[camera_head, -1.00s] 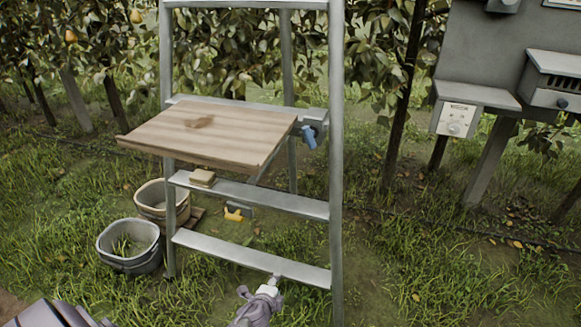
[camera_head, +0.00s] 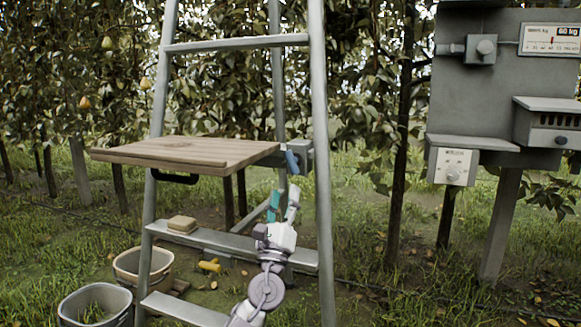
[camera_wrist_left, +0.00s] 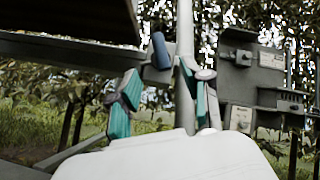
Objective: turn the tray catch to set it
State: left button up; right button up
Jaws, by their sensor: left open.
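The wooden tray (camera_head: 190,153) sits level on the ladder (camera_head: 317,150). The tray catch is a blue lever (camera_head: 292,161) on a grey bracket (camera_head: 306,156) at the tray's right end, by the right ladder rail. The lever leans, its top toward the left. In the left wrist view the blue lever (camera_wrist_left: 159,50) is just beyond and above the fingertips. My left gripper (camera_head: 284,196) is open below the lever, fingers pointing up, with nothing between them; the wrist view shows its teal-padded fingers (camera_wrist_left: 161,80) spread apart. It appears clear of the lever. My right gripper is not in view.
A small block (camera_head: 183,223) lies on a ladder rung (camera_head: 220,241). Two buckets (camera_head: 143,266) stand on the grass at lower left, with a yellow object (camera_head: 209,266) nearby. A grey panel with boxes (camera_head: 475,100) stands at right. Open grass lies between ladder and panel.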

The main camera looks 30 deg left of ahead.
aim_at(290, 166)
pick_arm(q)
jog(key=x, duration=1)
jog(key=shift+w+b, duration=0.15)
jog(key=shift+b, duration=0.25)
grip_shut()
